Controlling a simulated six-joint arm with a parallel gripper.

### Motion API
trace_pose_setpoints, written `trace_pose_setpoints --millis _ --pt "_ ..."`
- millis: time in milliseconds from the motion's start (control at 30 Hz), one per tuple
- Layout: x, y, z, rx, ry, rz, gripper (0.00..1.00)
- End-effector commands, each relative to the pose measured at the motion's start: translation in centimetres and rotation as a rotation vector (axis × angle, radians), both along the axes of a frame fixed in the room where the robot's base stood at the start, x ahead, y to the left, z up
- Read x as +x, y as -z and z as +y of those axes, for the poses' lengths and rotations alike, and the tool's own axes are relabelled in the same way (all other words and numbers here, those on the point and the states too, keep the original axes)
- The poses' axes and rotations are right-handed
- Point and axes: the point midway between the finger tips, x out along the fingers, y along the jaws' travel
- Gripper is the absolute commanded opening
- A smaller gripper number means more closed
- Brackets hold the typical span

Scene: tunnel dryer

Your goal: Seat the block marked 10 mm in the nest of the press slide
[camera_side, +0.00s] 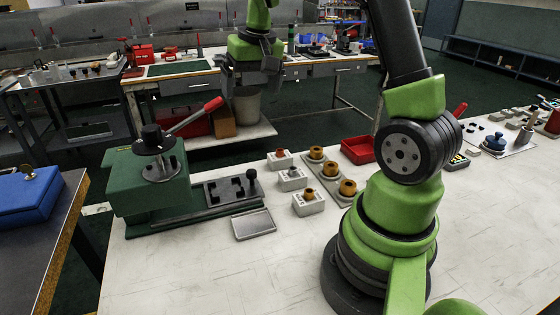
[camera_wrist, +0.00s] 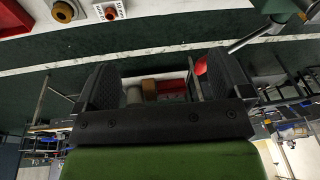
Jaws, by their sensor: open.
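Three small white blocks with knobs stand on the table in the side view: a far one (camera_side: 280,160), a middle one (camera_side: 291,179) and a near one (camera_side: 308,203). Their markings are too small to read there. In the wrist view, a white block (camera_wrist: 119,9) with a copper knob is cut off by the top edge; its small print seems to read 10 mm. The green press (camera_side: 146,186) stands at left, with its dark slide (camera_side: 228,192) on the right; the nest is hard to make out. My gripper (camera_side: 250,84) is open and empty, raised beyond the blocks; its fingers (camera_wrist: 160,85) show apart.
A grey strip (camera_side: 334,180) with several brass knobs stands right of the blocks, beside a red tray (camera_side: 358,150). The press lever (camera_side: 195,118) sticks up toward my gripper. A flat grey plate (camera_side: 253,224) lies before the slide.

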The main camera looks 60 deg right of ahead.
Motion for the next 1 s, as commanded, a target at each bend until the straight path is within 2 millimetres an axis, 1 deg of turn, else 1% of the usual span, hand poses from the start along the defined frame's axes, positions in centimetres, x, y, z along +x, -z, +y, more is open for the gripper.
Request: trace_pose_setpoints --millis 33,167,200,300,400,567,700,900,1000 --pt "0.3 1.9 -1.8 0.009 0.026 0.038 0.96" --pt "0.4 6.3 -5.7 0.026 0.071 0.109 0.96" --pt "0.2 7.6 -6.8 0.032 0.084 0.128 0.96" --pt "-0.4 10.4 -8.8 0.045 0.109 0.168 0.96" --pt "-0.8 12.1 -9.9 0.054 0.121 0.190 0.96" --pt "-1.1 14.2 -10.4 0.059 0.126 0.203 0.96" --pt "-1.1 16.3 -10.3 0.060 0.126 0.202 0.96" --pt "-1.2 17.9 -10.3 0.059 0.126 0.201 0.96" --pt "-1.4 19.3 -10.3 0.060 0.127 0.202 0.96"
